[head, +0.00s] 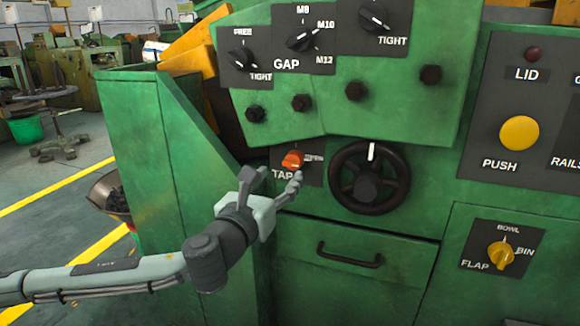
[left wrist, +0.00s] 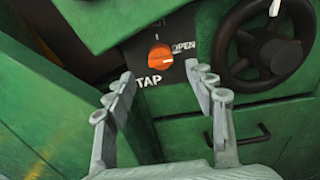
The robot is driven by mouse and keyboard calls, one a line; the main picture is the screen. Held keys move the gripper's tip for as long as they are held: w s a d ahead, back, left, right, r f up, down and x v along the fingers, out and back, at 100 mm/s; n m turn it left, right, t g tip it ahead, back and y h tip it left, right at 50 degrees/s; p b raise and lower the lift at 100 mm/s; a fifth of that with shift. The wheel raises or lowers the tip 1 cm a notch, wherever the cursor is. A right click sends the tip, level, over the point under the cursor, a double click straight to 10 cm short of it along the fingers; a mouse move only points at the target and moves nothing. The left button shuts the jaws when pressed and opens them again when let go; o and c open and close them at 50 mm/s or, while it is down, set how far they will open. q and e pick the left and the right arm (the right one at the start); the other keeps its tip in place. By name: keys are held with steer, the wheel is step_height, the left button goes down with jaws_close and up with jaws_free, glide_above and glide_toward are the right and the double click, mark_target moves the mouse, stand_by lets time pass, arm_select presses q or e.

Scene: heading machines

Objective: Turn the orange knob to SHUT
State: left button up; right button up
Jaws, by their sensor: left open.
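The orange knob (head: 292,160) sits on a dark plate labelled TAP on the green machine's front, left of the black handwheel. In the left wrist view the knob (left wrist: 160,57) shows a pale pointer line turned toward the word OPEN at its right. Another mark above the knob is too dim to read. My left gripper (head: 277,178) is open just below and in front of the knob. In the left wrist view its two fingers (left wrist: 160,82) stand apart on either side, below the knob, with nothing between them. My right gripper is not in view.
The black handwheel (head: 369,178) juts out close to the right of the knob. A drawer with a black handle (head: 350,255) lies below. A green side panel (head: 190,150) stands to the left. A yellow FLAP knob (head: 501,255) is at lower right.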

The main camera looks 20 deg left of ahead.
mark_target(290, 163)
arm_select(q)
steer(key=w, duration=0.7)
steer(key=shift+w+d, duration=0.1)
steer(key=shift+w, duration=0.2)
steer(key=c, duration=1.2)
